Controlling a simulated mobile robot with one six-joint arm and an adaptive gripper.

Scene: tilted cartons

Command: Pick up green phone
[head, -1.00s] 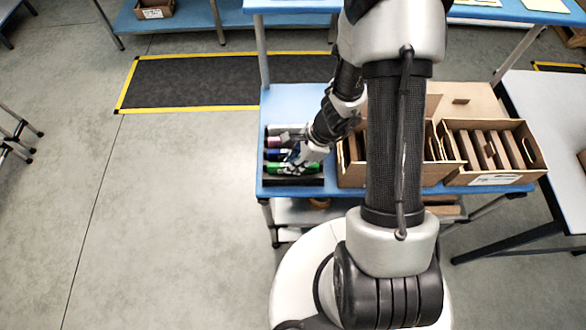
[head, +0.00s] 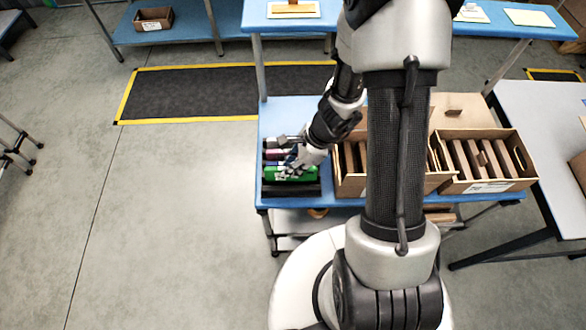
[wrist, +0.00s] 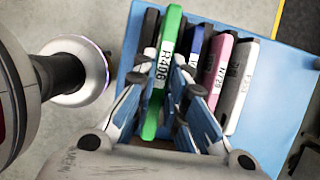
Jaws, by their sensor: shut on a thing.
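The green phone (wrist: 167,55), with a white label, stands between the two fingers of my gripper (wrist: 164,78) in the wrist view. The fingers are shut on its sides. In the head view the green phone (head: 283,174) shows its broad green face at the front of the dark rack (head: 305,190), under my gripper (head: 292,168). It seems raised above the rack, but its lower edge is hard to make out. My gripper covers part of it.
A blue phone (wrist: 193,50), a pink phone (wrist: 217,75) and a grey-white one (wrist: 240,85) stand in a row right of the green one. The blue table (head: 290,108) has cartons (head: 486,160) with dividers at the right.

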